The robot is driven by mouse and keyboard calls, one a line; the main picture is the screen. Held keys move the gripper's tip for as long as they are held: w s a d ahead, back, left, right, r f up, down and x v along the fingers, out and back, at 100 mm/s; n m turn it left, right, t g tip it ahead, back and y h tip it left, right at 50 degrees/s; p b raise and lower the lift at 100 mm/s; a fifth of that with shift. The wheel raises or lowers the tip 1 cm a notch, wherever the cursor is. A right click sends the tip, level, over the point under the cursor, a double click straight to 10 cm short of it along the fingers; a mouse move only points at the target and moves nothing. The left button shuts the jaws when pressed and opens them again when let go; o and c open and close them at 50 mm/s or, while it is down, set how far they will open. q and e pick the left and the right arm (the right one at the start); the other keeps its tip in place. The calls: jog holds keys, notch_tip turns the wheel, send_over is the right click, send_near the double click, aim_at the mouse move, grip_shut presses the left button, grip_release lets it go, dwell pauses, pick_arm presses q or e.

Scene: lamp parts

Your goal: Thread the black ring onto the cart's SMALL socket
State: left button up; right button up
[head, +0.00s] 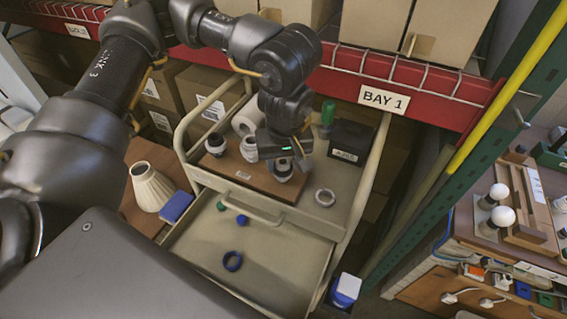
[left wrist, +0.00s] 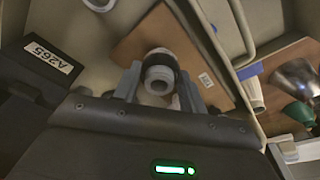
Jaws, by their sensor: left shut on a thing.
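The cart (head: 340,170) carries a brown wooden board (head: 236,170) with white sockets in a row. The left socket (head: 216,147) has a dark band, the middle one (head: 249,150) stands beside it, and the right one (head: 283,172) is under my left gripper (head: 284,152). In the left wrist view, the fingers of my left gripper (left wrist: 159,92) are shut at either side of a black ring (left wrist: 163,54). The black ring is around a white socket (left wrist: 158,79), whose open end faces the camera. I cannot tell how far down the ring sits. My right gripper is not in view.
A pale ring (head: 325,197), a black box (head: 350,141) and a green bottle (head: 327,115) are on the cart top. A lampshade (head: 151,187) stands left; the red shelf (head: 400,88) is behind.

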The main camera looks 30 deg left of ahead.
aim_at(283, 172)
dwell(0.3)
pick_arm(q)
jog(key=shift+m, duration=0.6)
jog(key=o, duration=0.7)
jog(key=shift+m, duration=0.4)
jog(key=o, duration=0.5)
jog(key=r, duration=0.3)
jog(key=s+r+b, duration=0.1)
jog(key=r, duration=0.6)
jog(key=shift+s+d+r+b, duration=0.2)
jog(key=shift+d+r+b, duration=0.15)
jog(key=shift+d+r, duration=0.05)
